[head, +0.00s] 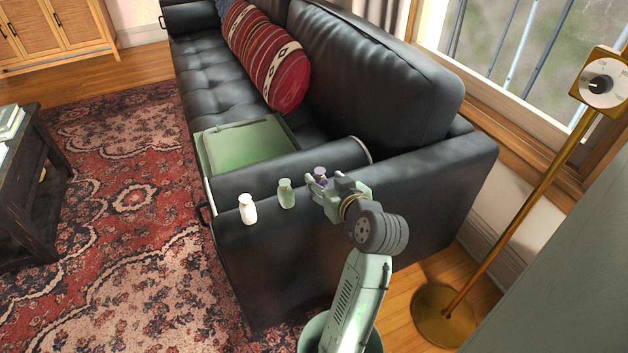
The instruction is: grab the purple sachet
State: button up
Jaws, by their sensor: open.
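A small purple item (320,173), which looks like the purple sachet, sits on the top of the black sofa's near armrest. Only its upper part shows; my gripper hides the rest. My gripper (316,184) is open, with its fingertips right at the purple item. I cannot tell whether the item is between the fingers or just beyond them, or whether they touch it.
A green bottle-shaped item (286,193) and a white one (247,208) stand on the armrest, left of my gripper. A green tray (250,142) lies on the sofa seat (205,77).

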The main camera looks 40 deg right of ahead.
aim_at(315, 173)
jog(key=p+x, duration=0.1)
jog(key=x, duration=0.6)
jog(key=shift+w+a+f, duration=0.1)
jog(key=shift+w+f, duration=0.05)
jog(key=shift+c, duration=0.4)
jog(key=c, duration=1.1)
